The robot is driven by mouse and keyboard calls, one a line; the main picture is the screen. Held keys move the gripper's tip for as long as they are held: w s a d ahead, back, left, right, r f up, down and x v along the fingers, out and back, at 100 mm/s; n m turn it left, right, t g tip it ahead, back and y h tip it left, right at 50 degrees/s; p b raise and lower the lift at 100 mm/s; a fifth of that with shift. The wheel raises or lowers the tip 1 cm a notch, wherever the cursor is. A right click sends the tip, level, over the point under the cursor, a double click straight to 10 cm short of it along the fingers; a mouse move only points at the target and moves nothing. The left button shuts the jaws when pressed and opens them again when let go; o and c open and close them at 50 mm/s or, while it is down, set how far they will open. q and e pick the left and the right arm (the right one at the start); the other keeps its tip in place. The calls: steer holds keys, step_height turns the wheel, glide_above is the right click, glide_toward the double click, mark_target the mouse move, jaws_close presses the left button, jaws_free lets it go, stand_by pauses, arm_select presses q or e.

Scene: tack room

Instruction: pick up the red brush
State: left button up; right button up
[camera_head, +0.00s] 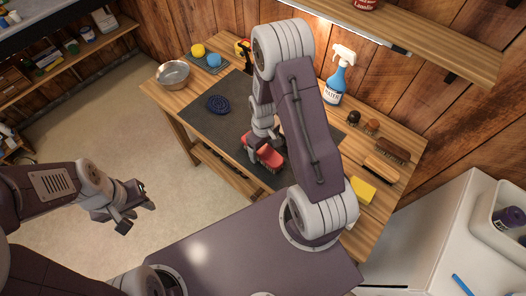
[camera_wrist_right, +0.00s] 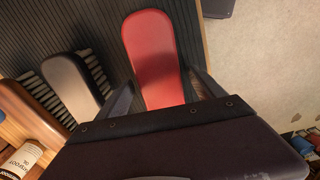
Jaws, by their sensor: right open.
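The red brush (camera_head: 269,157) lies on the dark mat (camera_head: 187,120) on the wooden table, near its front edge. It also shows in the right wrist view (camera_wrist_right: 152,52) as a long rounded red back. My right gripper (camera_head: 255,152) is over the brush; in the wrist view its two fingers (camera_wrist_right: 162,98) stand apart, one on each side of the near end of the brush. The jaws are open, and I cannot tell whether a finger touches it. My left gripper (camera_head: 136,205) hangs over the floor, left of the table, with its fingers apart and empty.
A black-backed brush (camera_wrist_right: 72,82) lies close beside the red one. A shelf (camera_head: 430,35) overhangs the back.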

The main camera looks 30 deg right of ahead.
steer(key=shift+w+a, duration=0.1)
steer(key=shift+w, duration=0.1)
steer(key=c, duration=1.7)
steer(key=shift+o, duration=0.2)
steer(key=shift+r, duration=0.1)
